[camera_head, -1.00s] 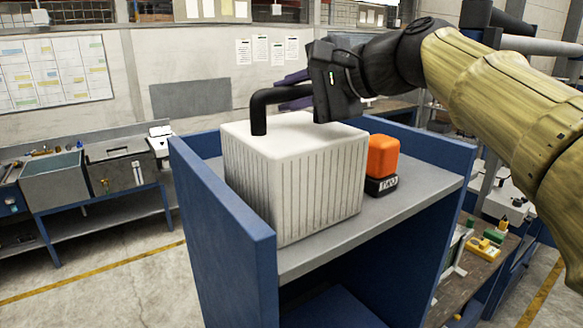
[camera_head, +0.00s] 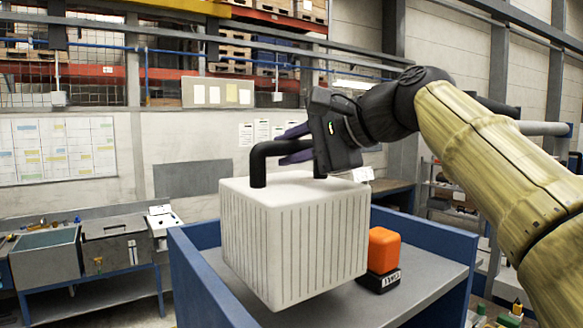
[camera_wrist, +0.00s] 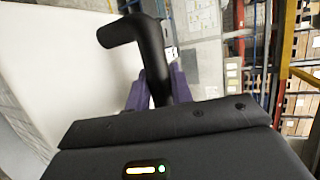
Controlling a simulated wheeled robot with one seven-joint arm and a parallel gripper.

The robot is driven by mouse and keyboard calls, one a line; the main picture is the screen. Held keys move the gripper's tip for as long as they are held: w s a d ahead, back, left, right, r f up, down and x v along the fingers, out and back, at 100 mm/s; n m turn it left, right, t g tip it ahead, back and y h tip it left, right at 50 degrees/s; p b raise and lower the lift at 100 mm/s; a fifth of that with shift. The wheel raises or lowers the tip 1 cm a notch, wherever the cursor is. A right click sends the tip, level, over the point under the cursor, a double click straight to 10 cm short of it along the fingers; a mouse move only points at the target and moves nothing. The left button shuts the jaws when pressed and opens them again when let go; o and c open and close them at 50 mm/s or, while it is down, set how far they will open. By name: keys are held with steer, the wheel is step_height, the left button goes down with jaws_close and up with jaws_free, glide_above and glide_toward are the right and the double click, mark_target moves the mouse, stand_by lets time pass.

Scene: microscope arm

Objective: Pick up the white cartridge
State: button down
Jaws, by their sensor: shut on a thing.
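The white cartridge (camera_head: 293,240) is a large ribbed block with a black bent handle (camera_head: 262,160) on top. In the head view it hangs slightly tilted above the grey shelf. My gripper (camera_head: 298,148), with purple fingers, is shut on the black handle. In the wrist view the handle (camera_wrist: 150,60) runs between the purple fingers (camera_wrist: 155,92), and the white side of the cartridge (camera_wrist: 55,60) fills the left. The far finger is partly hidden by the handle and my gripper body.
An orange and black block (camera_head: 383,255) sits on the shelf (camera_head: 425,285) just right of the cartridge. Blue side walls (camera_head: 205,285) border the shelf at left and right. Benches with bins (camera_head: 50,255) stand at the far left. The space above the cartridge is free.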

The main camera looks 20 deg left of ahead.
steer(key=shift+r+p, duration=0.4)
steer(key=shift+r, duration=1.05)
steer(key=shift+s, duration=0.1)
